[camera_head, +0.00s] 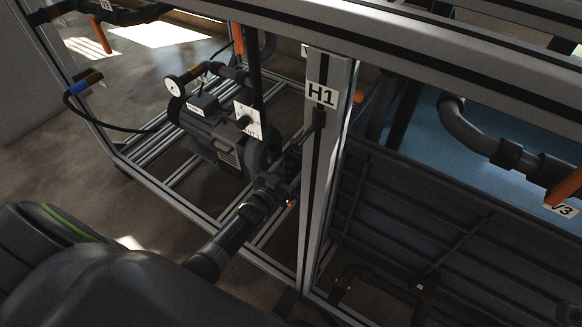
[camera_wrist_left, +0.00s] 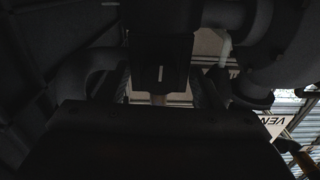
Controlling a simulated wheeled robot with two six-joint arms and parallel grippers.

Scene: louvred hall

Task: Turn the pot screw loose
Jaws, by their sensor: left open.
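My left arm reaches in from the lower left, past a frame rail. My left gripper (camera_head: 287,172) is beside the dark pump piping, just left of the upright post marked H1. Its jaws are open, though the fingers are hard to tell from the dark parts around them. In the left wrist view, a dark block with a slot (camera_wrist_left: 160,62) is in front of the gripper, and a small pale stem shows below it. The pot screw cannot be clearly made out in the dark, nor whether the fingers touch it. My right gripper is out of view.
The H1 post (camera_head: 320,150) stands close to the right of the gripper. The pump motor (camera_head: 207,130), a gauge (camera_head: 173,87) and a white plate with a dark knob (camera_head: 247,121) are behind it. Frame rails run below. A ribbed dark tank wall (camera_head: 440,215) is at right.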

